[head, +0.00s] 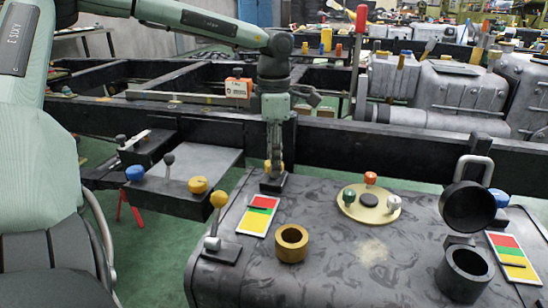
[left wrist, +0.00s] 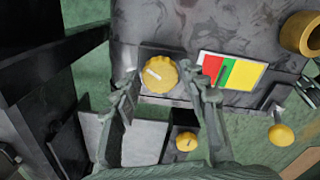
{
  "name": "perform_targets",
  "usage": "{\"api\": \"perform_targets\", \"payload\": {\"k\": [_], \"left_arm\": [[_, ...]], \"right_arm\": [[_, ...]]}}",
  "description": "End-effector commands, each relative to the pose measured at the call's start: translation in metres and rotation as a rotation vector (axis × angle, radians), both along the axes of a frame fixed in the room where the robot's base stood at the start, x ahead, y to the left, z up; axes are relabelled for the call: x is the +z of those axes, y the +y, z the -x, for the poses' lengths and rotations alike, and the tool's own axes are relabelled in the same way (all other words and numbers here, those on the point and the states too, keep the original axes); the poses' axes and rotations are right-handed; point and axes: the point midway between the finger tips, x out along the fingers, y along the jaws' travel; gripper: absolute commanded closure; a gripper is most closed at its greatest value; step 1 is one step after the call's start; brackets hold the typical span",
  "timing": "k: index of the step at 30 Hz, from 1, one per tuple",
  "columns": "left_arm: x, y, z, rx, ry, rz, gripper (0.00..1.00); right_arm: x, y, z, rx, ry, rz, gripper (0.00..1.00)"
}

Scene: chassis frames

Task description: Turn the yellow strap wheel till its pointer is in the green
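The yellow wheel (left wrist: 160,74) sits on a dark block on the black tank top. A short white pointer mark on it lies toward its left side in the left wrist view, away from the colour card. The card (left wrist: 232,72), with red, green and yellow bands, lies just right of the wheel; it also shows in the head view (head: 258,215). My left gripper (left wrist: 162,82) is open with a finger on each side of the wheel and small gaps visible. In the head view the left gripper (head: 275,164) points down and mostly hides the wheel. My right gripper is not in view.
A yellow-knobbed lever (head: 218,199) and a brass ring (head: 291,243) stand near the card. A round plate with coloured knobs (head: 368,204), a black lidded filler (head: 467,206) and a second colour card (head: 514,257) are further right. A dark frame beam runs behind.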

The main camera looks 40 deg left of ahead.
Motion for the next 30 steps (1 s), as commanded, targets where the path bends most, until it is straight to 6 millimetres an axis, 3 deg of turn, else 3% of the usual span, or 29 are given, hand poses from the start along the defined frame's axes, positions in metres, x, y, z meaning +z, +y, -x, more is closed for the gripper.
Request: {"api": "perform_targets", "payload": {"k": [10,14,24,30], "left_arm": [[0.0,0.0,0.0,0.0,0.001,0.001,0.44],[0.01,0.0,0.0,0.0,-0.001,-0.002,0.44],[0.078,0.0,-0.001,0.001,-0.003,-0.001,0.44],[0.109,0.0,0.0,0.001,-0.001,-0.002,0.44]], "right_arm": [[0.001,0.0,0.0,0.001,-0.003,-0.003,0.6],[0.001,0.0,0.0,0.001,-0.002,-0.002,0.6],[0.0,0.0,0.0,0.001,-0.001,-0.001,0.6],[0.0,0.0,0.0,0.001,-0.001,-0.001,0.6]]}}
